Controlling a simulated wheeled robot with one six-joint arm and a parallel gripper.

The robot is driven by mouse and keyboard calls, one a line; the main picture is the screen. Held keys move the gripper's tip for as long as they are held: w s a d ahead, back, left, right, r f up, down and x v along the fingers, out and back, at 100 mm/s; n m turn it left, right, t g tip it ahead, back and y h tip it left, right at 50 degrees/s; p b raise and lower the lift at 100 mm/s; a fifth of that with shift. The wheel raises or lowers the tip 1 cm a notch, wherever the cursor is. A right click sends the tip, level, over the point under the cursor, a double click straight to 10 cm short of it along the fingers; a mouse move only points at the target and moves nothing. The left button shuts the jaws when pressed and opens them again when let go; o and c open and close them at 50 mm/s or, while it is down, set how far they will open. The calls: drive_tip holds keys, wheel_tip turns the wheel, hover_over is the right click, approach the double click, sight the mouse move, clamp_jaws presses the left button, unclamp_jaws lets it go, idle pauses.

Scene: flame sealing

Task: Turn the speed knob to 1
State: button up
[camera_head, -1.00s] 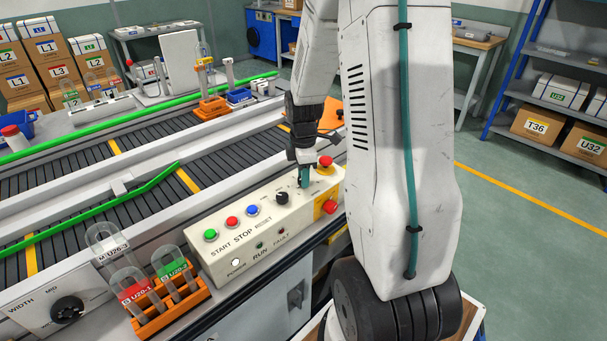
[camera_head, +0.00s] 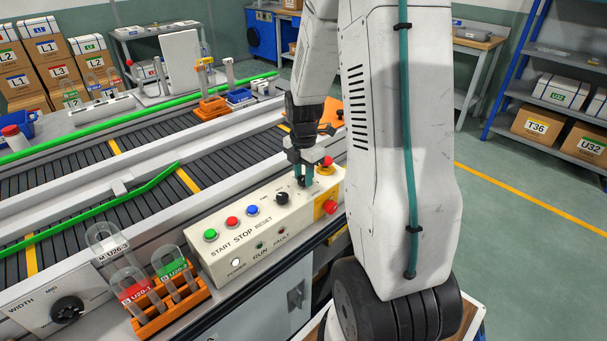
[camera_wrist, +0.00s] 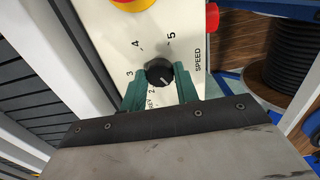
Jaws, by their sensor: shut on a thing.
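The speed knob (camera_wrist: 160,73) is a round black knob on the cream control panel (camera_wrist: 105,45), with a dial around it. In the wrist view the numbers 2, 3, 4 and 5 show, and the word SPEED is at the right. A light mark shows on the knob's lower part, but I cannot tell exactly which number it points to. My gripper (camera_wrist: 160,88) has its teal fingers on both sides of the knob, shut on it. In the head view my gripper (camera_head: 302,176) is down at the panel's right part, and its fingers mostly hide the knob.
A red emergency button (camera_head: 326,162) on a yellow base stands close behind my gripper. Another black knob (camera_head: 282,198) is just left of it, then the blue, red and green buttons. An orange rack (camera_head: 170,305) with tubes stands in front of the panel's left end.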

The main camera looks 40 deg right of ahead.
sight(303, 178)
idle(0.3)
drive_tip(key=o, duration=1)
drive_tip(key=shift+a, duration=0.1)
drive_tip(key=shift+c, duration=0.2)
wheel_tip(303, 178, up, 8)
drive_tip(key=shift+f, duration=0.1)
